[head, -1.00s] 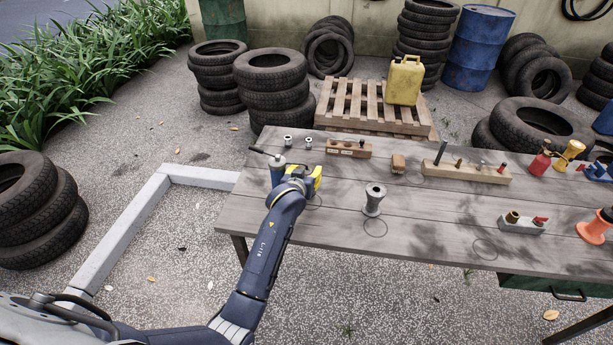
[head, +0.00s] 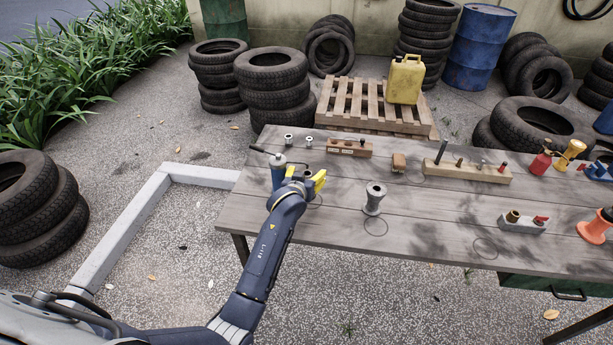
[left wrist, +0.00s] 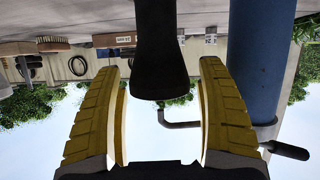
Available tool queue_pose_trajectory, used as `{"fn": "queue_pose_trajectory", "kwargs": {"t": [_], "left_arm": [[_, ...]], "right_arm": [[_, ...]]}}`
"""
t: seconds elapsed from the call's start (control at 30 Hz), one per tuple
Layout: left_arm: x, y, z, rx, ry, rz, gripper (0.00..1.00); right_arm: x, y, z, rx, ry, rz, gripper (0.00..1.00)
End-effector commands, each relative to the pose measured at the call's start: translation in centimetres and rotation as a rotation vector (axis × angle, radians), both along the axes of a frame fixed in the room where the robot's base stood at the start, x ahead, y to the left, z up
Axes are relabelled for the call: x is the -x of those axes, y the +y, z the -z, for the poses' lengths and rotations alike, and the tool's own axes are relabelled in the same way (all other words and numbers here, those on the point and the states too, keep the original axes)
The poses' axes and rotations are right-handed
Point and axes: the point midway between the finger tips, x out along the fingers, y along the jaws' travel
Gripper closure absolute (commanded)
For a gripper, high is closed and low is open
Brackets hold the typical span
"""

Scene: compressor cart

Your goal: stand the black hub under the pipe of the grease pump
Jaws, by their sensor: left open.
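The grease pump is a blue cylinder (head: 278,172) at the table's left end, with a black handle; it shows at the right of the left wrist view (left wrist: 262,60). Its thin grey pipe (left wrist: 185,124) reaches sideways to the hub in that upside-down view. The black hub (left wrist: 160,50) stands upright on the table between my left fingers, its top close to the pipe's end. I cannot tell whether the pipe end is exactly over it. My left gripper (head: 306,177) is open around the hub, with a gap on both sides. My right gripper is not in view.
A grey spool (head: 373,199) stands to the right on the table (head: 430,215). Behind are small silver pieces (head: 308,142), a drilled wooden block (head: 348,148) and a pin rack (head: 467,172). The table's front middle is mostly clear.

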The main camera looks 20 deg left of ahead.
Motion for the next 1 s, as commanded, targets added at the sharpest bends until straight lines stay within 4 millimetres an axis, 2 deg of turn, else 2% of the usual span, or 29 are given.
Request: {"fn": "queue_pose_trajectory", "kwargs": {"t": [0.1, 0.23, 0.7, 1.0], "left_arm": [[0.1, 0.0, -0.3, 0.000, -0.001, 0.001, 0.26], [1.2, -0.1, -0.7, 0.001, -0.001, 0.000, 0.26], [8.2, -0.3, -3.6, 0.001, -0.001, 0.000, 0.26], [10.7, -0.4, -4.6, 0.001, 0.000, 0.000, 0.26]], "right_arm": [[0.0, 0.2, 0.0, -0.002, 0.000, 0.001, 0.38], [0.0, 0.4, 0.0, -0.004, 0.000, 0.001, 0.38], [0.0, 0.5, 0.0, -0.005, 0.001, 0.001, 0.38], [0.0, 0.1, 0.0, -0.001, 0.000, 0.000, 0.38]]}}
